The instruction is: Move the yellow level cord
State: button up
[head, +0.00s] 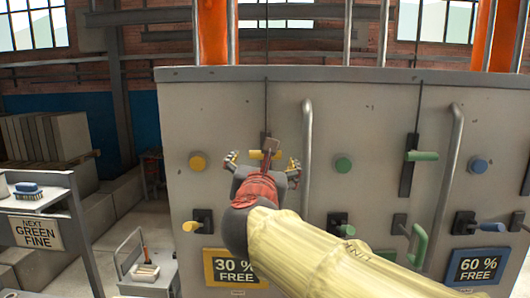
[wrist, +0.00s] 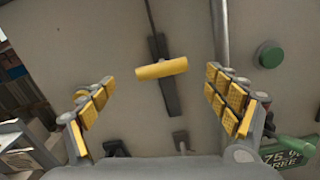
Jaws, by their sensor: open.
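The yellow level cord ends in a yellow crossbar handle (head: 257,155) on a dark plate on the grey panel, with a thin dark line running up from it. In the wrist view the handle (wrist: 162,68) lies nearly level between and beyond my fingertips. My gripper (head: 263,163) is open in front of the handle, with yellow-padded fingers apart on its left and right. The fingers (wrist: 160,84) show no contact with the handle. My wrist partly hides the panel below it in the head view.
The grey panel (head: 180,125) also carries a yellow knob (head: 198,162), a green knob (head: 343,165), a blue knob (head: 478,165) and a green crossbar handle (head: 421,156). A vertical grey pipe (head: 306,150) stands close right of my gripper. A shelf (head: 40,205) is at left.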

jog(key=w, duration=0.4)
jog(key=w+p, duration=0.1)
jog(key=w, duration=0.3)
jog(key=shift+w+d+f+p, duration=0.2)
jog(key=shift+p, duration=0.1)
jog(key=shift+s, duration=0.1)
jog(key=c, duration=0.3)
jog(key=shift+r, duration=0.1)
jog(key=c, duration=1.3)
jog(key=shift+c, duration=0.2)
